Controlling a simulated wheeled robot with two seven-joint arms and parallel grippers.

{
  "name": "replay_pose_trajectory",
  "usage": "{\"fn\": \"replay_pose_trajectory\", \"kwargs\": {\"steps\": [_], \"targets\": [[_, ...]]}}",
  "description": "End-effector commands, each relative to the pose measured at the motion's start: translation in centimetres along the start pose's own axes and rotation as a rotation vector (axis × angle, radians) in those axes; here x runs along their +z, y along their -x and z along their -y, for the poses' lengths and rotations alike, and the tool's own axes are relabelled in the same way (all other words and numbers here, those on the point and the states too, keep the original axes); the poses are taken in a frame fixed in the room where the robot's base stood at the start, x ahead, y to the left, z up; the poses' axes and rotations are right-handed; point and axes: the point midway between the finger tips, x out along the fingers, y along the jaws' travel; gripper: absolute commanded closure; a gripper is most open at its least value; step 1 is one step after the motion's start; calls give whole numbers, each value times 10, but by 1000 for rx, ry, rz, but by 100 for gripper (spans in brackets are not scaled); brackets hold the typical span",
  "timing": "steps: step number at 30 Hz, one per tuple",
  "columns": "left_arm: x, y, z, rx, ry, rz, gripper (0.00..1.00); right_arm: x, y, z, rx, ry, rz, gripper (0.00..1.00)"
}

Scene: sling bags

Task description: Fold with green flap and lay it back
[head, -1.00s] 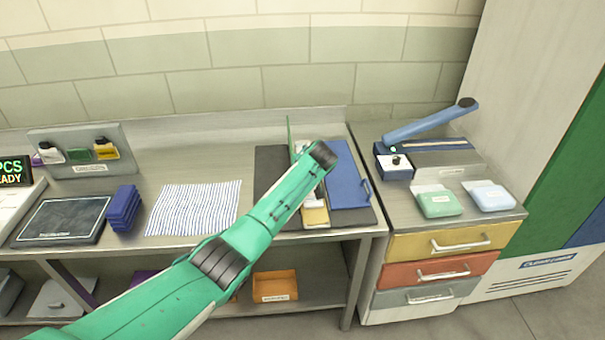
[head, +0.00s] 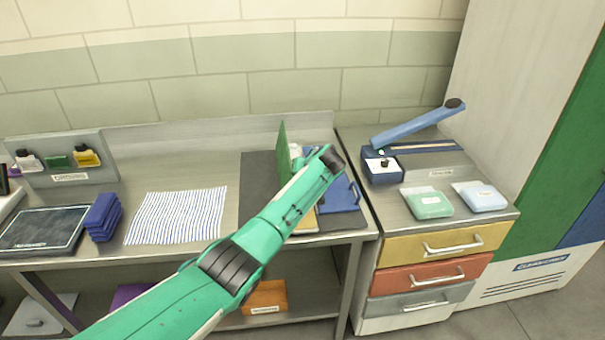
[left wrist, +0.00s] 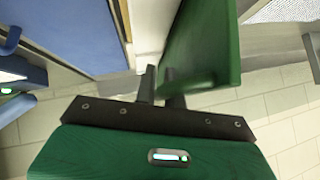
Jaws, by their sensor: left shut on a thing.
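The green flap (head: 281,147) stands up from the folder on the dark mat (head: 258,170). It also shows close up in the left wrist view (left wrist: 205,45). My left gripper (left wrist: 160,85) is shut on the flap's edge there. In the head view my left forearm and wrist cover the gripper and most of the folder. The folder's blue panel (head: 341,200) lies to the right, and a strip of yellow (head: 308,223) shows below my arm. My right gripper is not in view.
A striped cloth (head: 178,215) lies left of the mat, with stacked blue pieces (head: 103,217) beyond it. On the right cabinet stand a device with a raised blue lever (head: 415,125), a green packet (head: 428,203) and a light blue packet (head: 482,196).

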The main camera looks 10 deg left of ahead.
Motion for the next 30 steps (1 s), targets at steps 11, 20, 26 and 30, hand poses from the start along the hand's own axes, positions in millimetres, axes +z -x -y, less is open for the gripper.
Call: {"fn": "replay_pose_trajectory", "kwargs": {"steps": [11,20,26,30], "targets": [[1,0,0,0,1,2,80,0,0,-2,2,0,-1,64],[0,14,-1,2,2,-1,80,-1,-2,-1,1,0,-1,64],[1,42,-2,4,3,-1,80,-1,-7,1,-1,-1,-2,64],[1,67,-2,3,3,-1,80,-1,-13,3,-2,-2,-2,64]]}}
